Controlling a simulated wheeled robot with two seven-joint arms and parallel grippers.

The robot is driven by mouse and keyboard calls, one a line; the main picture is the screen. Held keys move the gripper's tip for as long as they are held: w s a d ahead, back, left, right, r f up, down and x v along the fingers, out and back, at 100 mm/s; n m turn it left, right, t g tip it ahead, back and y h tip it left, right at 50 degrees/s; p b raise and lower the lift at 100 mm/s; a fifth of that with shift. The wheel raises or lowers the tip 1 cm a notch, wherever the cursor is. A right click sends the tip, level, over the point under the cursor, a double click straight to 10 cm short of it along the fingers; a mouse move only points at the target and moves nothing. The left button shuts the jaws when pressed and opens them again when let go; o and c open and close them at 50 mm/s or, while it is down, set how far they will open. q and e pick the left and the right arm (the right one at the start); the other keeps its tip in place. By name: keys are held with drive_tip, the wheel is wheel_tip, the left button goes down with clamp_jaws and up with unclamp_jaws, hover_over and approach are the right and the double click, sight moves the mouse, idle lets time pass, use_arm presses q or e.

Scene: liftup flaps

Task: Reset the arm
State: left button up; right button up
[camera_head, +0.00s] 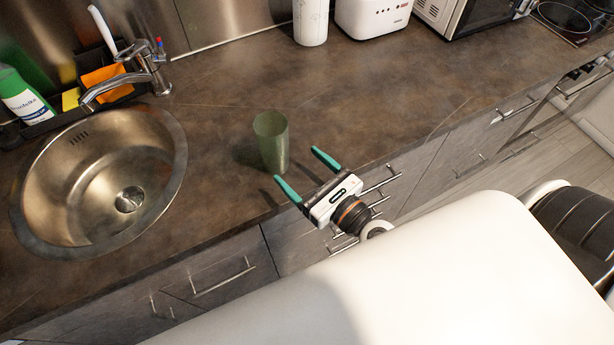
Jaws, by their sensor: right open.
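My right gripper (300,174) is near the front edge of the counter, its two green fingers spread apart with nothing between them. A green cup (272,142) stands upright on the counter just beyond the fingertips, apart from them as far as I can tell. The white link of my arm (440,275) fills the lower right of the view. My left gripper does not show.
A round metal sink (60,200) with a faucet (140,70) is at the left. Behind it are a green-white bottle (22,98) and an orange sponge (103,78). A white canister (311,22), a white appliance (372,15) and a microwave (462,14) stand at the back. The counter (400,95) right of the cup is clear.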

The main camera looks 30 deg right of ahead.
drive_tip(key=s+a+f+n+g+y, duration=0.1)
drive_tip(key=s+a+n+g+y, duration=0.2)
drive_tip(key=n, duration=0.7)
drive_tip(key=s+a+f+n+g+y, duration=0.1)
drive_tip(key=s+a+n+g, duration=0.2)
drive_tip(key=n, duration=0.7)
drive_tip(key=s+d+f+n+g+h, duration=0.3)
drive_tip(key=d+n+g+h, duration=0.15)
drive_tip(key=d+n, duration=0.2)
drive_tip(key=s+d+f+n+g+h, duration=0.3)
drive_tip(key=s+d+f+n+h, duration=0.15)
drive_tip(key=n, duration=0.35)
wheel_tip(320, 180, down, 25)
drive_tip(key=g, duration=0.2)
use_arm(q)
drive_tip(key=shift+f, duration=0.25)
use_arm(e)
drive_tip(key=s+d+f, duration=0.2)
drive_tip(key=s+f, duration=1.4)
drive_tip(key=s, duration=0.1)
drive_tip(key=shift+d+f+g, duration=0.3)
drive_tip(key=shift+f+g, duration=0.05)
